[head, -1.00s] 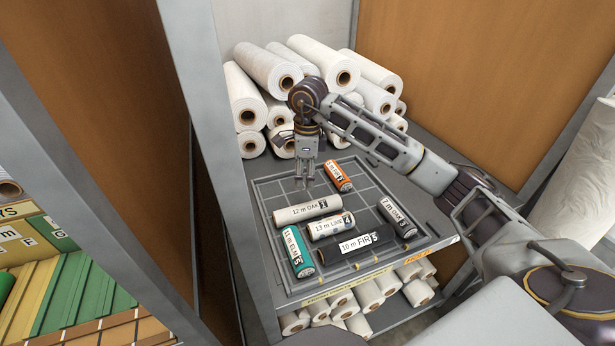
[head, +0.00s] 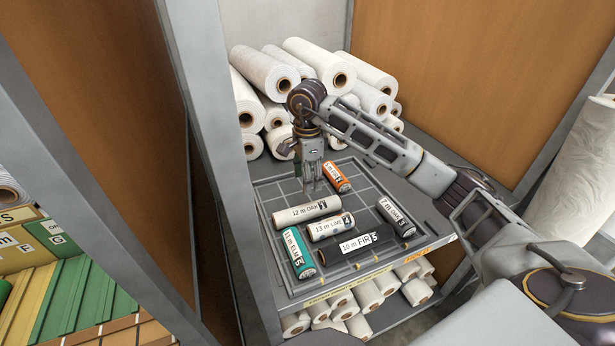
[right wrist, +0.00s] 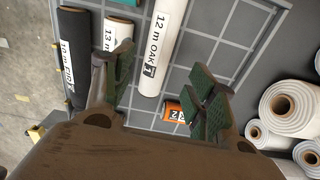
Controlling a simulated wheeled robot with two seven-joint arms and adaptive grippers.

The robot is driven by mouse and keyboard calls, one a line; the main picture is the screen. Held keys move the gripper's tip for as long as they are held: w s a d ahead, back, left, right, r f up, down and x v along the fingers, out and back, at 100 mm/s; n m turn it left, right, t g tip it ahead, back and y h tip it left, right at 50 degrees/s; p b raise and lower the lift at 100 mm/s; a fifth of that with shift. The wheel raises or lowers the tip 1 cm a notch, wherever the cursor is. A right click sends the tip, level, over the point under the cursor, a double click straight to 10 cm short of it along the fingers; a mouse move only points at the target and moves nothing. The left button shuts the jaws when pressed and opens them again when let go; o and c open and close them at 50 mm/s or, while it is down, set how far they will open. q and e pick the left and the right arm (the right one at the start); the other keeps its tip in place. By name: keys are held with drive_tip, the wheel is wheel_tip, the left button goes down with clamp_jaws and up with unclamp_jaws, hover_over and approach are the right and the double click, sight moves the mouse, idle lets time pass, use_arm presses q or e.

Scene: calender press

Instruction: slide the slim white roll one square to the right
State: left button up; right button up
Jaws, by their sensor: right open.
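The slim white roll (head: 307,209), marked 12 m OAK 1, lies on the gridded tray (head: 265,184). It lies behind the shorter white roll (head: 331,227) marked 13 m. My right gripper (head: 314,190) is open and empty just behind the slim roll, pointing down at the tray. In the right wrist view the slim white roll (right wrist: 163,40) ends close to the gap between my open fingers (right wrist: 163,92). I cannot tell whether a finger touches it. My left gripper is not in view.
An orange roll (head: 337,176) lies close right of my right gripper. A green-banded roll (head: 298,253), a black roll (head: 366,242) and a grey roll (head: 396,217) share the tray. Large white rolls (head: 262,72) are stacked behind. A grey post (head: 220,150) stands left.

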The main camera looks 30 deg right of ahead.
sight(331, 199)
drive_tip(key=shift+n, duration=0.3)
drive_tip(key=shift+f, duration=0.1)
drive_tip(key=shift+f+p, duration=1)
drive_tip(key=shift+f, duration=5.8)
drive_tip(key=c, duration=0.9)
drive_tip(key=shift+s+d, duration=0.15)
drive_tip(key=shift+d, duration=1.9)
drive_tip(key=shift+s+d, duration=0.1)
drive_tip(key=shift+d, duration=1.9)
drive_tip(key=shift+r, duration=0.1)
